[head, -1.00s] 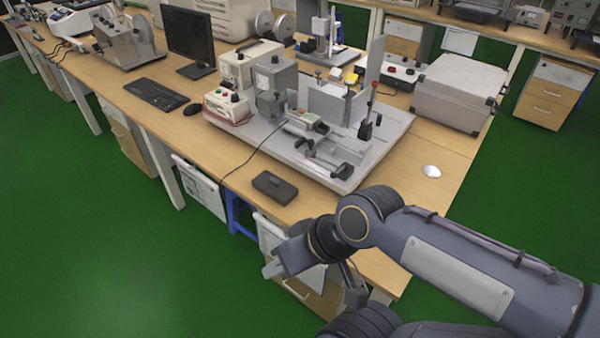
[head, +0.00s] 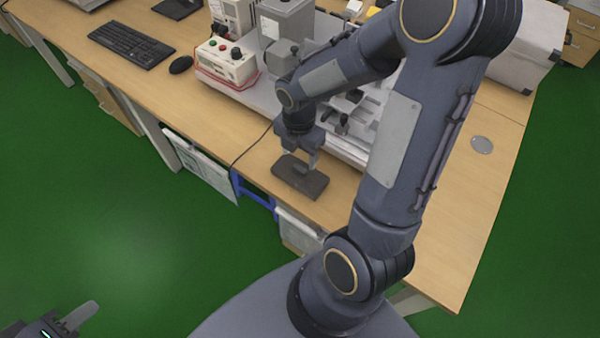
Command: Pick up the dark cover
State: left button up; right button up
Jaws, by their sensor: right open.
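The dark cover (head: 312,187) is a small, flat, dark block lying near the front edge of the wooden table. My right gripper (head: 297,162) is open and points down right at the cover, with its fingers in front of the cover's back part. I cannot tell whether the fingers touch it. My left gripper (head: 80,315) is at the bottom left corner over the green floor, far from the table. It is only partly in view, and its opening is not clear.
A metal test rig (head: 352,150) stands just behind the cover, partly hidden by my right arm. A control box (head: 225,62), a mouse (head: 181,65) and a keyboard (head: 130,45) are to the left. A thin cable (head: 250,148) runs beside the cover. The table (head: 215,130) is clear left of it.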

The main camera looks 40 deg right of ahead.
aim_at(300, 168)
notch_tip(300, 168, down, 6)
jog(key=shift+d+f, duration=0.1)
jog(key=shift+c, duration=0.3)
jog(key=c, duration=1)
